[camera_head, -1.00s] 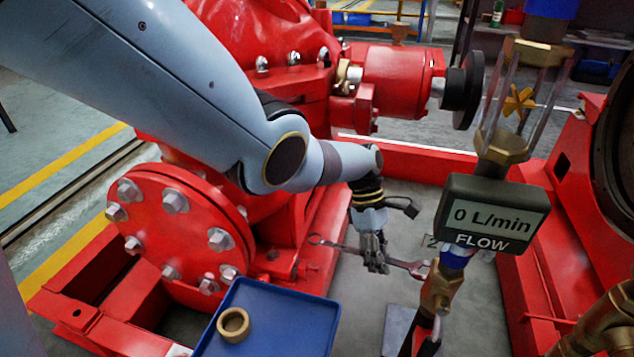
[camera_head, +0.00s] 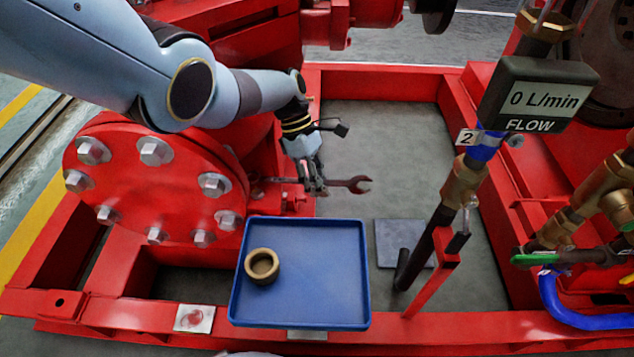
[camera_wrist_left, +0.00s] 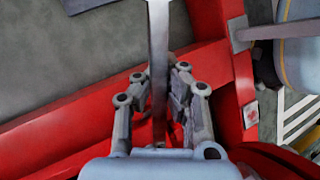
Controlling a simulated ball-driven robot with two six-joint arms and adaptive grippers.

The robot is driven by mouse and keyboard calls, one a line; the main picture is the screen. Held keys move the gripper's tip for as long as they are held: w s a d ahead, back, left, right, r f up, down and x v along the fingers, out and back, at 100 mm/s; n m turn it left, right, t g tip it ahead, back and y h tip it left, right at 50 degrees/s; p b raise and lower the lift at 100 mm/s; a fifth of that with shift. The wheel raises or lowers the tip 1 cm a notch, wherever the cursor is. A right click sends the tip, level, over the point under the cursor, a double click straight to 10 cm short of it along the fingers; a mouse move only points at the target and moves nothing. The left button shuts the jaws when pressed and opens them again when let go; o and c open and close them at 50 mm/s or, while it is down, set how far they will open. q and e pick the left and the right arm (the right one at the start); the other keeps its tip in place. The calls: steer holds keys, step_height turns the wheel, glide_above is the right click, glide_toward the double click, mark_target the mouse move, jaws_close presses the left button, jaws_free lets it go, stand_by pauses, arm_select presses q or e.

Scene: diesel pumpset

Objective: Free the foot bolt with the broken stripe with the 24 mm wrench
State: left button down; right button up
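My left gripper (camera_head: 314,188) is shut on a steel wrench (camera_head: 350,184), which it holds across its fingers beside the red pump foot. The wrench's open jaw points right, and its other end reaches left towards the foot. In the left wrist view the wrench shank (camera_wrist_left: 158,60) runs between the fingers of the left gripper (camera_wrist_left: 160,100). Small red bolt-like parts (camera_head: 294,200) show on the foot just below the wrench, but I cannot make out a stripe on them. The wrench's size marking is not readable.
A blue tray (camera_head: 320,318) with a brass ring (camera_head: 262,266) lies in front of the gripper. A large bolted red flange (camera_head: 130,195) stands left. The flow meter (camera_head: 540,95) and its pipe (camera_head: 425,240) stand right. The grey floor (camera_head: 390,150) inside the red frame is mostly open.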

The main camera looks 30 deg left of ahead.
arm_select(q)
steer(key=shift+f, duration=0.2)
step_height(320, 180, down, 4)
steer(key=b, duration=0.3)
arm_select(e)
step_height(320, 180, down, 6)
steer(key=w+t, duration=0.2)
steer(key=t, duration=0.1)
arm_select(q)
steer(key=s+a+m+g+y+p, duration=0.2)
steer(key=s+m+g+y+p, duration=0.1)
steer(key=s+m, duration=0.6)
steer(key=s+p, duration=0.1)
steer(key=s, duration=0.2)
steer(key=shift+s+a+p, duration=0.15)
steer(key=shift+p, duration=0.2)
arm_select(e)
steer(key=s+r+g, duration=0.2)
steer(key=r, duration=0.1)
steer(key=s+r+g, duration=0.1)
steer(key=g, duration=0.1)
steer(key=shift+d+r, duration=0.2)
steer(key=shift+d, duration=0.2)
arm_select(q)
steer(key=shift+f, duration=0.3)
arm_select(e)
steer(key=shift+s+f, duration=0.15)
